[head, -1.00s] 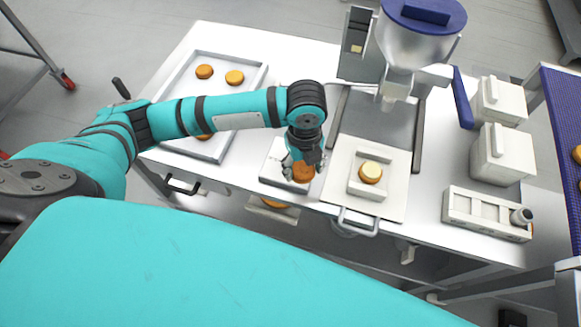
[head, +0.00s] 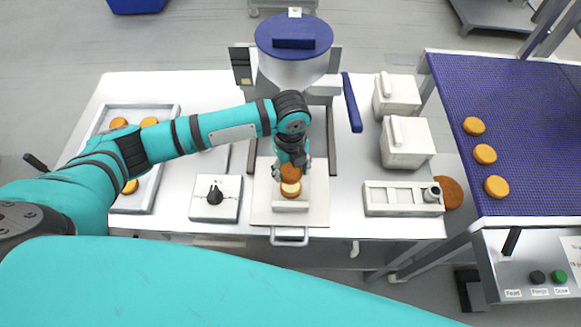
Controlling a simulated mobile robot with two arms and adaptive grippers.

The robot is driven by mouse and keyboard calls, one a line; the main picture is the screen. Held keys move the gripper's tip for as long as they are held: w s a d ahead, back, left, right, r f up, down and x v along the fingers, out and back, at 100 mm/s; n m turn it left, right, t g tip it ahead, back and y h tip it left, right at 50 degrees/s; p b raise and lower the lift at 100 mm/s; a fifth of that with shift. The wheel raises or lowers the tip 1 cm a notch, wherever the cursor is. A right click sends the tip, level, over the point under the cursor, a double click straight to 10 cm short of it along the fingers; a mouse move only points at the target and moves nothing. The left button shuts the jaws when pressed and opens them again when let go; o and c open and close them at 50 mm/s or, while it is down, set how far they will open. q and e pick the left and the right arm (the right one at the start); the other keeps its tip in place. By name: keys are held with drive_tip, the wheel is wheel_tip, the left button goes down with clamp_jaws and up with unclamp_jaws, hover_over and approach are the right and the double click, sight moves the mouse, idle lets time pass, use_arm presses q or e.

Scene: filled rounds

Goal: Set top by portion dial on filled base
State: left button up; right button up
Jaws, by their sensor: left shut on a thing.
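My left gripper (head: 290,172) is shut on a brown round top (head: 291,171) and holds it at the filled base, over its far edge in the picture. The filled base (head: 291,188), with a pale filling on it, sits on the white board (head: 262,205) in front of the depositor. I cannot tell whether the top touches the filling. The portion dial (head: 215,195), a black pointer knob on a white square plate, is left of the board. Its pointer aims up. My right gripper is not in view.
The depositor with a blue-lidded hopper (head: 293,70) stands behind the board. A tray of rounds (head: 130,200) is at the left. White containers (head: 407,143) and a caddy (head: 400,211) stand to the right. A blue conveyor (head: 490,110) carrying several rounds is further right.

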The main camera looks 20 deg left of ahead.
use_arm(q)
wheel_tip(320, 180, down, 3)
drive_tip(key=b, duration=0.3)
drive_tip(key=shift+d, duration=0.1)
drive_tip(key=shift+f, duration=0.65)
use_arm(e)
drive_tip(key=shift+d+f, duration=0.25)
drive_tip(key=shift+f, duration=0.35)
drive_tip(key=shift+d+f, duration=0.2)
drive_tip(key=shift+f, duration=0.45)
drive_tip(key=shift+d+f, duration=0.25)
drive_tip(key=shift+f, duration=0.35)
use_arm(q)
drive_tip(key=shift+p, duration=0.45)
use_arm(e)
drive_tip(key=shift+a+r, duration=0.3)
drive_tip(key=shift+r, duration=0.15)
use_arm(q)
drive_tip(key=shift+f, duration=0.35)
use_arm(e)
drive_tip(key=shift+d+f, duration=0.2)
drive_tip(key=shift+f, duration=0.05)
use_arm(q)
drive_tip(key=shift+f+b, duration=0.45)
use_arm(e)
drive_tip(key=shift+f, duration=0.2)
use_arm(q)
drive_tip(key=o, duration=0.9)
drive_tip(key=shift+c, duration=0.2)
